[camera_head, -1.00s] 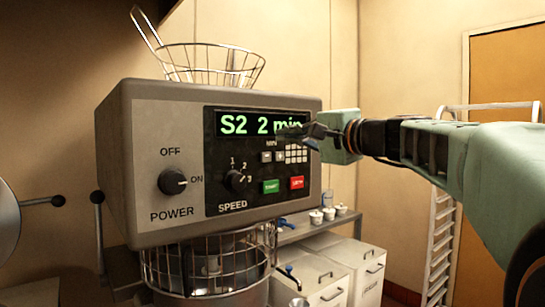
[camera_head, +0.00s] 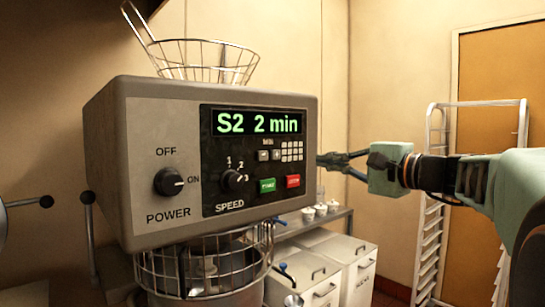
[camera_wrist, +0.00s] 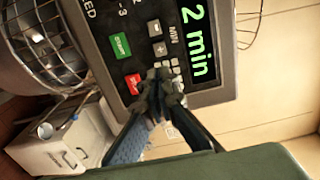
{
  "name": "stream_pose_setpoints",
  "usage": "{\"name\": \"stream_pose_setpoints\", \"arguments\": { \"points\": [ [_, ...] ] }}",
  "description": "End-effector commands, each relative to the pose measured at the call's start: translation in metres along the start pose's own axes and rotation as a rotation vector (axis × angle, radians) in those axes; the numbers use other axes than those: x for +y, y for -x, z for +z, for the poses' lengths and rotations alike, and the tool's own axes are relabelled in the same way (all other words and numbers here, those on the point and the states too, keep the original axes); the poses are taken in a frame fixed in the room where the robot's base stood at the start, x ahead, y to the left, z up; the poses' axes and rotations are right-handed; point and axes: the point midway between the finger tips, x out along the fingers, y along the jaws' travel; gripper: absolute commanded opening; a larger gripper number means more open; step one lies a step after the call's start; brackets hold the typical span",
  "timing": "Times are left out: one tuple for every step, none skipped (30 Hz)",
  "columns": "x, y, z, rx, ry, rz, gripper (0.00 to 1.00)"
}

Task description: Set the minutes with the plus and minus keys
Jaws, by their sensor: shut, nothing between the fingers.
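The mixer's control panel (camera_head: 208,160) has a lit green display (camera_head: 258,123) reading "S2 2 min". Below it are the two small minutes keys, the left one (camera_head: 263,155) and the right one (camera_head: 276,155). In the wrist view, the plus key (camera_wrist: 160,48) and the minus key (camera_wrist: 154,28) show by the "MIN" label. My gripper (camera_head: 321,159) is shut and empty, to the right of the panel and apart from the keys. In the wrist view its fingertips (camera_wrist: 164,76) hide part of the keypad.
A white number keypad (camera_head: 292,151), a green start key (camera_head: 267,185) and a red key (camera_head: 293,181) crowd the minutes keys. The speed knob (camera_head: 233,180) and power knob (camera_head: 169,181), pointing at ON, lie left. A rack (camera_head: 435,200) stands behind my arm.

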Motion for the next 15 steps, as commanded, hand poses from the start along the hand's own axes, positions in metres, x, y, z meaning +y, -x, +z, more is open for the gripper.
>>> {"name": "stream_pose_setpoints", "arguments": {
  "points": [
    [0.0, 0.0, 0.0, 0.0, 0.0, 0.0, 0.0],
    [0.0, 0.0, 0.0, 0.0, 0.0, 0.0, 0.0],
    [0.0, 0.0, 0.0, 0.0, 0.0, 0.0, 0.0],
    [0.0, 0.0, 0.0, 0.0, 0.0, 0.0, 0.0],
    [0.0, -0.001, 0.0, 0.0, 0.0, 0.0, 0.0],
    [0.0, -0.003, 0.0, 0.0, 0.0, 0.001, 0.0],
    [0.0, -0.004, 0.0, 0.0, 0.0, 0.001, 0.0],
    [-0.001, -0.007, 0.0, 0.0, 0.0, 0.001, 0.0],
    [-0.001, -0.011, 0.0, -0.001, 0.0, 0.001, 0.0],
    [-0.001, -0.015, 0.0, -0.002, -0.001, 0.001, 0.0],
    [-0.001, -0.019, 0.0, -0.001, -0.001, 0.002, 0.0],
    [-0.001, -0.027, 0.0, -0.002, -0.002, 0.002, 0.0],
    [-0.001, -0.033, 0.001, -0.004, -0.002, 0.002, 0.0],
    [-0.002, -0.039, 0.0, -0.003, -0.003, 0.002, 0.0],
    [-0.002, -0.048, 0.0, -0.003, -0.003, 0.001, 0.0]
  ]
}}
